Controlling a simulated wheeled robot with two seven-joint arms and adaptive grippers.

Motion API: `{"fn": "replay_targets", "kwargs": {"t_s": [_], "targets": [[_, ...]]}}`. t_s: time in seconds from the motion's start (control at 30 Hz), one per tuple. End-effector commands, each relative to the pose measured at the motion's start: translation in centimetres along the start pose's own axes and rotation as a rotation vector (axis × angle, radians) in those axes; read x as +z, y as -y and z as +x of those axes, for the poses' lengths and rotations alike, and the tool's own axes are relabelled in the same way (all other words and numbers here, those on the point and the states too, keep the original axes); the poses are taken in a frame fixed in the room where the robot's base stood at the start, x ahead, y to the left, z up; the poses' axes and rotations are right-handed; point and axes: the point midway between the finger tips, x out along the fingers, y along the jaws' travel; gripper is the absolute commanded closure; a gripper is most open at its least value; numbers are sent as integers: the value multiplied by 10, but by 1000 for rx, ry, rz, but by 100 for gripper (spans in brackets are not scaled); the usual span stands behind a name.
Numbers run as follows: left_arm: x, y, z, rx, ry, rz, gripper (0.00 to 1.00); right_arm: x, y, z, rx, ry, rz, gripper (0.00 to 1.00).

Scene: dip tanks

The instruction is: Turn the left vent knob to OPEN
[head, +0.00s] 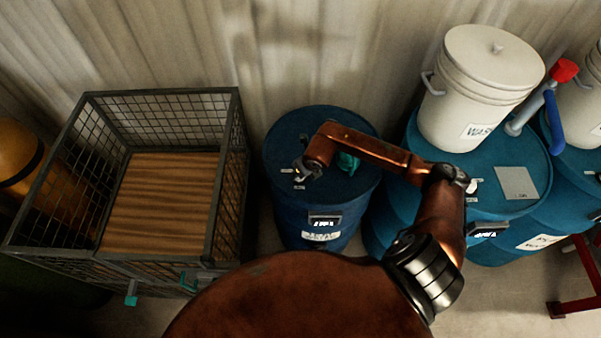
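A blue drum (290,135) stands in the middle of the head view, left of the other blue drums. Small white labels (299,187) lie on its lid, too small to read. My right gripper (301,172) is over the left part of this lid, close to the labels. A small grey part shows at its tip, but I cannot tell finger from knob. The left vent knob is not clearly visible; the gripper may cover it. A teal piece (347,163) shows on the lid, partly behind my forearm. My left gripper is not in view.
A wire cage (240,150) with a wooden floor stands left of the drum. At right, a white lidded bucket (485,85) and a blue-handled tool with a red end (563,70) are on another blue drum (500,205). A corrugated wall (330,50) closes the back.

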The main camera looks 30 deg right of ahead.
Motion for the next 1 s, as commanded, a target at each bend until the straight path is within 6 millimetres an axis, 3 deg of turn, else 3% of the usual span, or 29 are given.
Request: {"fn": "replay_targets", "kwargs": {"t_s": [0.5,1.0], "targets": [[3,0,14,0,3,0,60,2,-3,0,-165,3,400,98],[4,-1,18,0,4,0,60,2,-3,0,-228,1,552,98]]}}
